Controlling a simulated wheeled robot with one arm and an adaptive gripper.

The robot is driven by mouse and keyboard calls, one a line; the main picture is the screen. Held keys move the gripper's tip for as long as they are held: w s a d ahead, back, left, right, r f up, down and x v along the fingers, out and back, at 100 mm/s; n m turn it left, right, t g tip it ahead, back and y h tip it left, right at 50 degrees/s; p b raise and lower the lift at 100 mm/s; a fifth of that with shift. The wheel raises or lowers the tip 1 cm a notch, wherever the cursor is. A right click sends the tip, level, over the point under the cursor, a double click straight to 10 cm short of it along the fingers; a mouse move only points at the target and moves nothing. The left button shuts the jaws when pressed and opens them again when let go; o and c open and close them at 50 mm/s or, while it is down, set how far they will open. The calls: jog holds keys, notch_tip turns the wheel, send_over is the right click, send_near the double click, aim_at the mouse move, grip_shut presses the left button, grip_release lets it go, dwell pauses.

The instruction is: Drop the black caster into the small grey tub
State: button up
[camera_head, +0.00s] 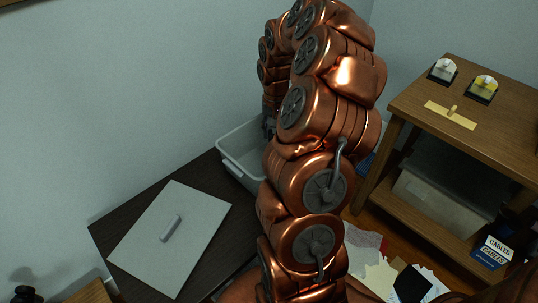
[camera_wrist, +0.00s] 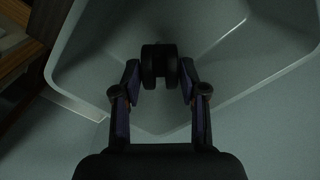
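The small grey tub (camera_head: 240,177) stands at the back end of a dark table, against the wall, partly hidden behind my arm in the head view. In the wrist view its pale sloping walls (camera_wrist: 85,68) open out below my gripper. My gripper (camera_wrist: 160,78) has the black caster (camera_wrist: 159,60) between its fingertips, with the fingers close against both sides. The caster shows over the tub's inside; its height above the floor of the tub is hard to tell. In the head view my arm hides most of the gripper and the caster.
A grey lid (camera_head: 146,248) with a handle lies flat on the dark table (camera_head: 222,243). A wooden shelf unit (camera_head: 478,122) at right bears small items and a clear bin (camera_head: 425,200). Papers (camera_head: 378,275) lie on the floor. The wall is close behind the tub.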

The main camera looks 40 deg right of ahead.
jog(key=o, duration=0.4)
notch_tip(320, 180, up, 12)
dwell(0.7)
